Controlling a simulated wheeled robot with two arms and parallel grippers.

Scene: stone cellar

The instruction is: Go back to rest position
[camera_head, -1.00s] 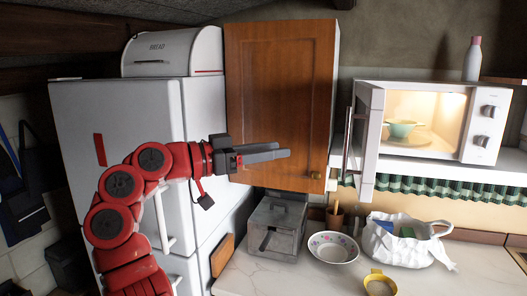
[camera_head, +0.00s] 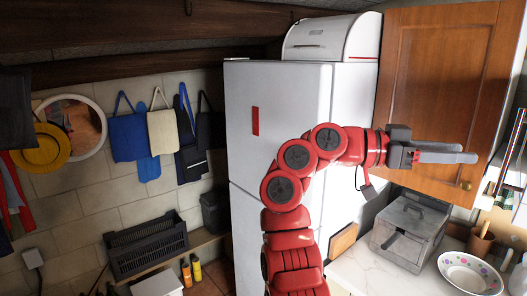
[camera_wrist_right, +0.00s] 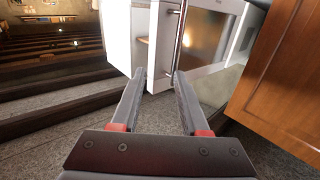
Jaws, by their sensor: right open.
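My right arm is red and rises from the bottom of the head view. Its right gripper (camera_head: 462,153) points to the right, in front of the brown wooden cabinet door (camera_head: 440,75). The grey fingers overlap from the side in the head view. In the right wrist view the gripper (camera_wrist_right: 160,82) has its two fingers spread, with nothing between them. Beyond the fingertips, a white appliance (camera_wrist_right: 195,60) with a metal handle shows, apart from them. My left gripper is not in view.
A white fridge (camera_head: 270,85) with a bread box (camera_head: 330,38) on top stands behind my arm. A grey metal box (camera_head: 408,232) and a flowered bowl (camera_head: 470,272) stand on the counter. A dark crate (camera_head: 145,243) and hanging aprons (camera_head: 127,137) are at left.

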